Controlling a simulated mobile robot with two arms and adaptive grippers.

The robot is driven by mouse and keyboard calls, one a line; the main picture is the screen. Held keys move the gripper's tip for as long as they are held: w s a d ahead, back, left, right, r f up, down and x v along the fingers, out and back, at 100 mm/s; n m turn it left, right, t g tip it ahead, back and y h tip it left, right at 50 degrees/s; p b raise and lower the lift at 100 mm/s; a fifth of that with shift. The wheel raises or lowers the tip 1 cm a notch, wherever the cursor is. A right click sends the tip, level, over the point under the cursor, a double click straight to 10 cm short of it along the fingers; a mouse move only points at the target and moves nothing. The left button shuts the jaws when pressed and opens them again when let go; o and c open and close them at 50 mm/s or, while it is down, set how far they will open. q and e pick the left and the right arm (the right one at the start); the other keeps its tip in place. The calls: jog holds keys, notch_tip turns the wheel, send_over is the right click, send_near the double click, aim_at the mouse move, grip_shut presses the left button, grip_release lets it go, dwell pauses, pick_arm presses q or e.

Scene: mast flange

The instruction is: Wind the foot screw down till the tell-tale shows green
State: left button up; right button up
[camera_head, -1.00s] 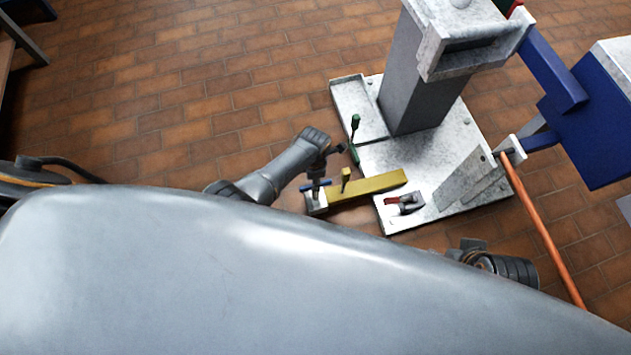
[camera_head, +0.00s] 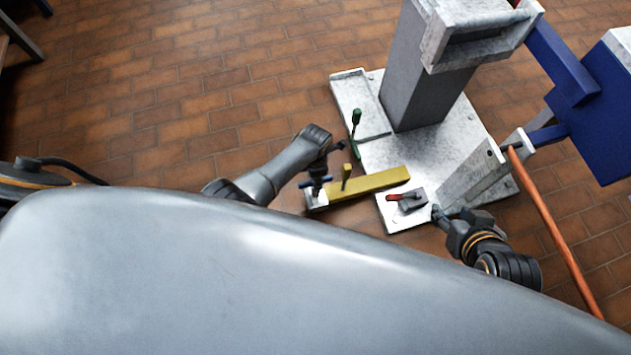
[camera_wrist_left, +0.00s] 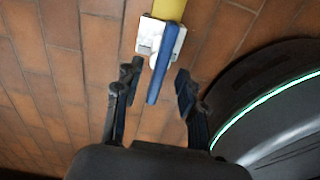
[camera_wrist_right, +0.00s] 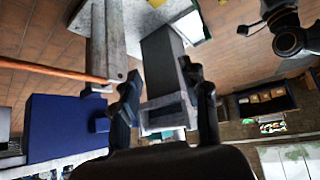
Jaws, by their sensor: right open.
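The foot screw's blue cross handle (camera_head: 327,179) is at the near end of the yellow beam (camera_head: 375,185). In the left wrist view the blue handle (camera_wrist_left: 156,88) lies between the fingers of my left gripper (camera_wrist_left: 158,72). The fingers are spread, with a gap on each side of the handle. A white end block (camera_wrist_left: 160,38) joins the handle to the yellow beam. My right gripper (camera_head: 439,213) is open and empty, low beside the base plate. It also shows in the right wrist view (camera_wrist_right: 160,90). I cannot make out the tell-tale or its colour.
A grey block with a red lever (camera_head: 412,200) sits on the pale base plate (camera_head: 400,155), near my right gripper. A green-handled lever (camera_head: 356,120) and a grey column (camera_head: 425,90) stand behind. An orange pole (camera_head: 550,225) slants down at right.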

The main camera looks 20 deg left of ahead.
pick_arm(q)
jog(key=shift+f+b, duration=0.65)
jog(key=shift+f, duration=0.05)
jog(key=shift+f+b, duration=0.6)
jog(key=shift+b, duration=0.05)
jog(key=shift+f+b, duration=0.4)
jog(key=shift+b, duration=0.1)
jog(key=shift+c, duration=0.4)
jog(key=c, duration=0.7)
grip_shut()
pick_arm(e)
jog(key=w+a+r+t+y, duration=0.2)
jog(key=w+a+r+t, duration=0.2)
jog(key=w+r+t, duration=0.5)
notch_tip(320, 180, up, 4)
jog(key=shift+a+r+t+y, duration=0.2)
jog(key=shift+t+y, duration=0.1)
jog(key=shift+y, duration=0.1)
jog(key=shift+w+f+n, duration=0.1)
jog(key=shift+n, duration=0.2)
